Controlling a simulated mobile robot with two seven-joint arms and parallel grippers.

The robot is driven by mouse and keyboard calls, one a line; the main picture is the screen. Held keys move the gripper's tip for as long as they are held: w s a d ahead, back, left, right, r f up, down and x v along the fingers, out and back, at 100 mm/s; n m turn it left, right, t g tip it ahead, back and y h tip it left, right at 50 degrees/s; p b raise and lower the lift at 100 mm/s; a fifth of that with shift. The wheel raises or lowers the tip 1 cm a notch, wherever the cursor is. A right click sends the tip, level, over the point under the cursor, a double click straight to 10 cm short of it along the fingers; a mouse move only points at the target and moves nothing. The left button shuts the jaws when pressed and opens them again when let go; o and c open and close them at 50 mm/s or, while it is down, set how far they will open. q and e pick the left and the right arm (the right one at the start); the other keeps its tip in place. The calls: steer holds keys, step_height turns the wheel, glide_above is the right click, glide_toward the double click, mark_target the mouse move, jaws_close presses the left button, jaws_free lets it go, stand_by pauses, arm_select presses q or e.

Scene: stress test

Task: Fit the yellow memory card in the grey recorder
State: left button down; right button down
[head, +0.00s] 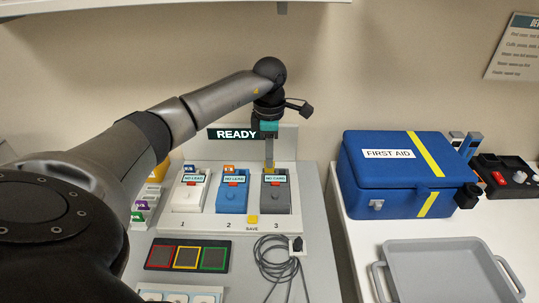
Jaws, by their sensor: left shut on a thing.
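The grey recorder (276,197) stands on the white stand above the number 3, its small label reading "NO CARD" or similar. My left gripper (268,148) points down over the back edge of this recorder. It is shut on a narrow yellowish thing, which looks like the yellow memory card (269,164). The card's lower end is at the recorder's top back edge; I cannot tell whether it is in the slot or just above it. My right gripper is not in view.
A "READY" sign (236,134) is behind.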

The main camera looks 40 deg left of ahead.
arm_select(q)
steer(key=shift+f, duration=0.65)
stand_by(1.6)
steer(key=c, duration=1.2)
jaws_free()
steer(key=shift+r, duration=0.2)
steer(key=shift+r+p, duration=1.5)
steer(key=shift+r, duration=0.35)
steer(key=o, duration=0.5)
steer(key=shift+o, duration=0.2)
